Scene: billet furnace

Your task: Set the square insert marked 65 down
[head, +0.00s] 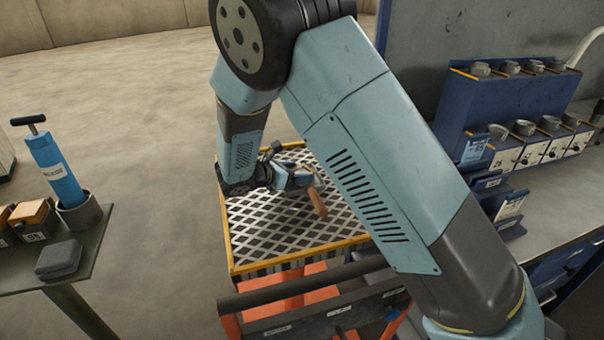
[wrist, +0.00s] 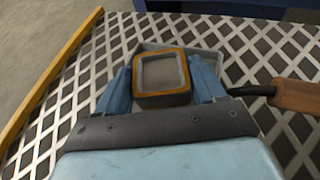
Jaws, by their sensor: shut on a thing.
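A square insert (wrist: 162,91) with a dark body, an orange rim and a hollow middle is between the two blue fingers of my gripper (wrist: 161,92). The fingers are shut on its left and right sides; no number on it is readable. A shallow grey pan (wrist: 204,54) shows around and behind the insert. I cannot tell whether the insert touches it. A dark rod leads right from the pan area to a wooden handle (wrist: 298,96). In the head view, my gripper (head: 304,178) is over the lattice-topped table (head: 262,225), beside the wooden handle (head: 317,201); the insert is not clear there.
The lattice top has yellow edges and bare room at front and left. A side table (head: 88,262) at left holds a blue pump (head: 55,170), orange-topped boxes (head: 36,215) and a grey block (head: 58,257). A bench (head: 560,215) with blue racks (head: 510,95) stands at right.

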